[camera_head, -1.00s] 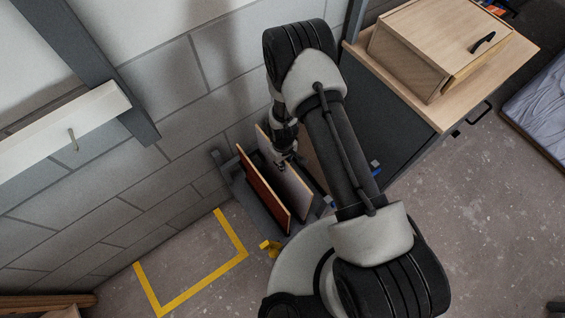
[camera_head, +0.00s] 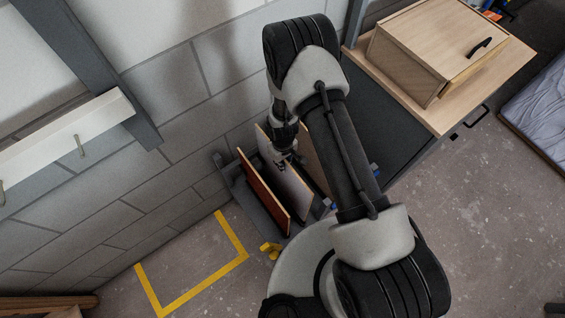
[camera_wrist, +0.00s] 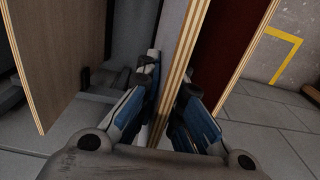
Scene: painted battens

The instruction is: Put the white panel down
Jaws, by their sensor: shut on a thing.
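The white panel (camera_head: 291,190) stands on edge in a dark rack (camera_head: 238,190) by the wall, leaning slightly, between a red panel (camera_head: 262,188) and a brown wood panel (camera_head: 313,160). My gripper (camera_head: 284,156) is at its upper part, shut on it. In the wrist view my gripper (camera_wrist: 167,112) has one blue-and-black finger on each side of the white panel's layered plywood edge (camera_wrist: 183,55). The red panel (camera_wrist: 227,40) is to the right there and the brown panel (camera_wrist: 65,55) to the left. My arm hides part of the rack, and the white panel's lower edge is hard to see.
A yellow tape outline (camera_head: 200,285) marks clear floor left of the rack. A grey cabinet with a wooden top (camera_head: 440,112) and wooden box (camera_head: 432,50) stands to the right. A white rail with pegs (camera_head: 60,138) is on the wall at left. A mattress (camera_head: 540,105) lies far right.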

